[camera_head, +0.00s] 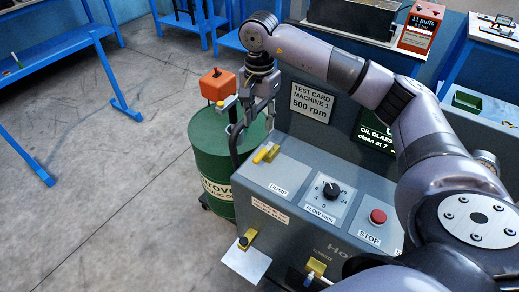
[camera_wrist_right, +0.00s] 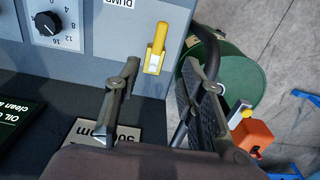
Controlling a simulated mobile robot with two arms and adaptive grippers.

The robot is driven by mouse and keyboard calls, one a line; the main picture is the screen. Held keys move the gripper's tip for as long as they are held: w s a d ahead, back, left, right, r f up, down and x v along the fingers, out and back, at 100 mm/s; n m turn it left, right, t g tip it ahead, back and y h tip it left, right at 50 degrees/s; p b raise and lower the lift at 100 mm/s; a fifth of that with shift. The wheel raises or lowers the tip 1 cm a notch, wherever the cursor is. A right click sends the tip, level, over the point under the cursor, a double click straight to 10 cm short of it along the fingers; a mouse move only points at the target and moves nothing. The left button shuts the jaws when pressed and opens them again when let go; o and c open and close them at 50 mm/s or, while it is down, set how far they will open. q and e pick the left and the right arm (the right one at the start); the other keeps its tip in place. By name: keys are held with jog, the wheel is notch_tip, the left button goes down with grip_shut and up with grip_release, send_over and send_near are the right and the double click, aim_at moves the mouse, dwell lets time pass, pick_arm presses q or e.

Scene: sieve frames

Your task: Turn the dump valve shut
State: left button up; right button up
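The dump valve has a yellow handle (camera_head: 266,153) on the sloping grey panel, just above the DUMP label (camera_head: 278,189). In the right wrist view the yellow handle (camera_wrist_right: 155,48) stands beyond the fingertips, with its length running up the picture. My right gripper (camera_head: 252,122) is above and behind the handle, near the green drum. In the right wrist view its two fingers (camera_wrist_right: 160,75) are spread apart with nothing between them, and they do not appear to touch the handle. My left gripper is not in view.
A green drum (camera_head: 209,150) with an orange box (camera_head: 217,85) above it stands left of the machine, with a dark hose beside it. The panel carries a flow knob (camera_head: 331,190) and a red STOP button (camera_head: 378,217). A yellow tap (camera_head: 246,240) is on the front.

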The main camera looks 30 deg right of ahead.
aim_at(260, 155)
notch_tip(260, 155, down, 13)
jog(key=shift+r+p, duration=0.1)
jog(key=shift+p, duration=1.1)
jog(key=shift+c, duration=0.4)
grip_shut()
